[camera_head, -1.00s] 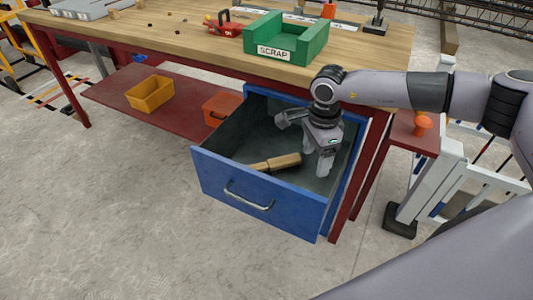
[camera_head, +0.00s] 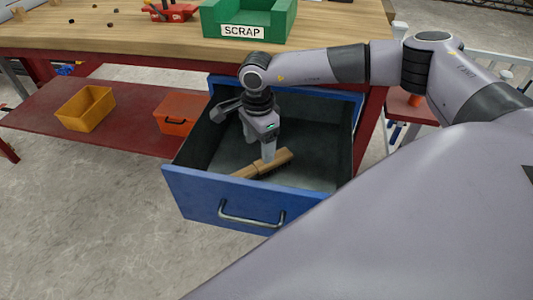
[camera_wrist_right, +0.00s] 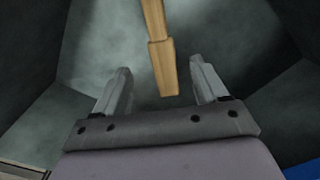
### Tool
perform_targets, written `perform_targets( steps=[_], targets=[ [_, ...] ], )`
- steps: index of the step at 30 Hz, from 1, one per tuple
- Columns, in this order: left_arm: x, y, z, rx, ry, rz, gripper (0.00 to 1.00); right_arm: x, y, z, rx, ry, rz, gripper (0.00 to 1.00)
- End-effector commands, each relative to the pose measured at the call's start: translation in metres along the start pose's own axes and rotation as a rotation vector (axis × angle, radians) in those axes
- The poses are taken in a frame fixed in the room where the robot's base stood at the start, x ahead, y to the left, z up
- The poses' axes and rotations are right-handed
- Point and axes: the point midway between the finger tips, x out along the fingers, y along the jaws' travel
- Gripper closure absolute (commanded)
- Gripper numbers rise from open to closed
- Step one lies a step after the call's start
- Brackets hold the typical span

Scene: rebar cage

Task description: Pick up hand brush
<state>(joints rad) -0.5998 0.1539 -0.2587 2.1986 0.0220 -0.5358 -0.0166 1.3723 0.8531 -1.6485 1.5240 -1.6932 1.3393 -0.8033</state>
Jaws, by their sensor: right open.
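The hand brush (camera_head: 272,163) lies on the floor of the open blue drawer (camera_head: 215,195). It has a wooden block with dark bristles and a wooden handle to the left. My right gripper (camera_head: 262,148) points down into the drawer, right at the brush in the head view. In the right wrist view the right gripper (camera_wrist_right: 161,88) is open, and the end of the wooden brush (camera_wrist_right: 162,62) shows between and beyond its two fingertips. I cannot tell whether the fingers touch it. My left gripper is not in view.
The drawer walls stand close around the gripper. The workbench top (camera_head: 120,38) above holds a green SCRAP bin (camera_head: 245,18) and a red tool (camera_head: 170,12). A yellow bin (camera_head: 85,108) and an orange box (camera_head: 180,112) sit on the red lower shelf (camera_head: 120,130).

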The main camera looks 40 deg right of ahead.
Motion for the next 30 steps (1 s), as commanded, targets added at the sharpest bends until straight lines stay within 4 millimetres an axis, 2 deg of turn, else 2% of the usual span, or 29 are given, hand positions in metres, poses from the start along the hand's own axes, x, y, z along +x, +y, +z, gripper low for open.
perform_targets(
  steps=[1, 14, 22, 30],
  targets=[
    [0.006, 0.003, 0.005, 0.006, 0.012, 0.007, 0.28, 0.014, 0.000, 0.000, 0.000, -0.001, -0.001, 0.28],
    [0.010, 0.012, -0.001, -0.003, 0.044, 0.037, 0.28, 0.046, 0.000, -0.002, 0.000, 0.001, 0.000, 0.28],
    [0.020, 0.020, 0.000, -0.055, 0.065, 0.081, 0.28, 0.085, -0.001, -0.007, -0.001, 0.000, 0.000, 0.28],
    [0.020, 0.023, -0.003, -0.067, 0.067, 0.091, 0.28, 0.090, -0.001, -0.007, 0.000, 0.000, -0.001, 0.28]
  ],
)
